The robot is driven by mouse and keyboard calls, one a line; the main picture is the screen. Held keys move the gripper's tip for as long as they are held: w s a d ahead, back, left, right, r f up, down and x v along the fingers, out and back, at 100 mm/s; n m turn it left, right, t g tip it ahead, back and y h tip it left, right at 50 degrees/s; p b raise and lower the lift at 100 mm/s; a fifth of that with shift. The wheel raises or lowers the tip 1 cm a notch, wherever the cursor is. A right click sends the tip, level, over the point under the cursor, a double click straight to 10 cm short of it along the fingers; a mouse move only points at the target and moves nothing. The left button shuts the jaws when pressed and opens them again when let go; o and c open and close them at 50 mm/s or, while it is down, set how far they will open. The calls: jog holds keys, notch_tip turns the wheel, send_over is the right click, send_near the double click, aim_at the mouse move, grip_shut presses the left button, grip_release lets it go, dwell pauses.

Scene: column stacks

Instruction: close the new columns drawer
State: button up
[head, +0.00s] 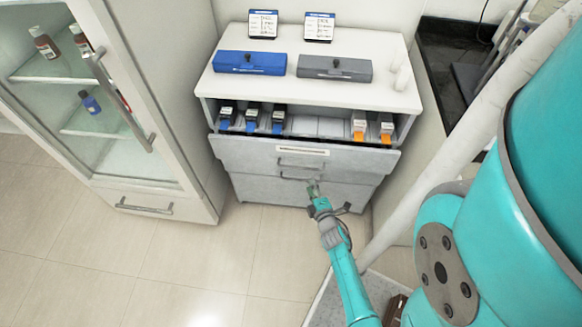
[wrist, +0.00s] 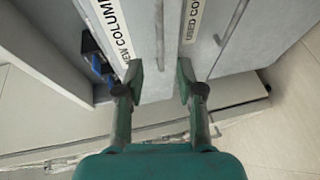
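The new columns drawer (head: 245,155) is the upper drawer of the white cabinet. It stands partly out, with a dark gap behind the top of its front. In the wrist view its front (wrist: 143,60) carries a "NEW COLUMN" label, and its bar handle (wrist: 159,25) shows. My gripper (head: 314,187) is in front of the drawers, just below the handles in the head view. In the wrist view my gripper (wrist: 160,78) is open and empty, its two fingers apart on either side of the handle's line. I cannot tell whether a finger touches the drawer.
The used columns drawer (head: 255,190) is below, labelled "USED CO" in the wrist view. Black-and-blue columns (head: 252,117) and orange ones (head: 386,127) stand in the cabinet's open bay. A blue box (head: 250,62) and a grey box (head: 335,68) lie on top. A glass-door cabinet (head: 120,110) stands left.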

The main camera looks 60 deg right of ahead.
aim_at(303, 168)
jog(key=x, duration=1)
jog(key=shift+w+d, duration=0.2)
jog(key=shift+w, duration=0.1)
grip_shut()
